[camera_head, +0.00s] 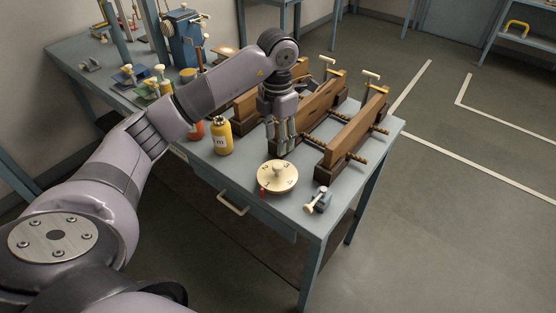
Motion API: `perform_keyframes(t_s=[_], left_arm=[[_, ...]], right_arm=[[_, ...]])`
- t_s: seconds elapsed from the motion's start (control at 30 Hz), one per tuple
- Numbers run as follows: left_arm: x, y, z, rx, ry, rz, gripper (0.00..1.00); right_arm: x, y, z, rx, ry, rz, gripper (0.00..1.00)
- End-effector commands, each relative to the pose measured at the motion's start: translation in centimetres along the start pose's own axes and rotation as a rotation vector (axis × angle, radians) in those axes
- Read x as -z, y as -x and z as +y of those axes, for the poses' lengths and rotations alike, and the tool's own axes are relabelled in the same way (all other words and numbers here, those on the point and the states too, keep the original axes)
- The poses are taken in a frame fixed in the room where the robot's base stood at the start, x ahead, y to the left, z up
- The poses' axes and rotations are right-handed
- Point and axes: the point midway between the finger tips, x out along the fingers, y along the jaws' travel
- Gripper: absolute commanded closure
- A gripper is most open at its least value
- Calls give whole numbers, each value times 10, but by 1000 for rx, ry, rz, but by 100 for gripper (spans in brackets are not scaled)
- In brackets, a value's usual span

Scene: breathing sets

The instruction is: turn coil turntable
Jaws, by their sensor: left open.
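The coil turntable (270,181) is a round cream disc with markings and a central knob (278,168). It lies flat near the front edge of the grey-blue workbench (298,207). A small red piece shows at its front left rim. My left gripper (284,152) points down just behind and above the turntable, apart from its knob by what I can see. Its fingers are open, with nothing seen between them. My right gripper is not in view.
Wooden clamp frames (352,132) with screw bars stand behind and right of the gripper. A small metal vice (319,200) sits right of the turntable, near the bench corner.

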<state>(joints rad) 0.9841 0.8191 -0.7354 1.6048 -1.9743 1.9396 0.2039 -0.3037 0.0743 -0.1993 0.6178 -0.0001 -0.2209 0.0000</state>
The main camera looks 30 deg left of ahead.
Motion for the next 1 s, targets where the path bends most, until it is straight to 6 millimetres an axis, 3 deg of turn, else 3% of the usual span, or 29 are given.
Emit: perform_keyframes(t_s=[0.2, 0.4, 0.6, 0.87, 1.0], left_arm=[[1, -45, -1, 2, 0, 5, 56], [0, -76, 0, 2, 0, 1, 56], [0, -89, 0, 1, -1, -1, 56], [0, -90, 0, 1, -1, -2, 56], [0, -90, 0, 1, -1, -2, 64]], right_arm=[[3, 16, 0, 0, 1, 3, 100], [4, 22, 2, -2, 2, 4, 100], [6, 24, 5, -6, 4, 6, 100], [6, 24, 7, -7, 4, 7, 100], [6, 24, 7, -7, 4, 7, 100]])
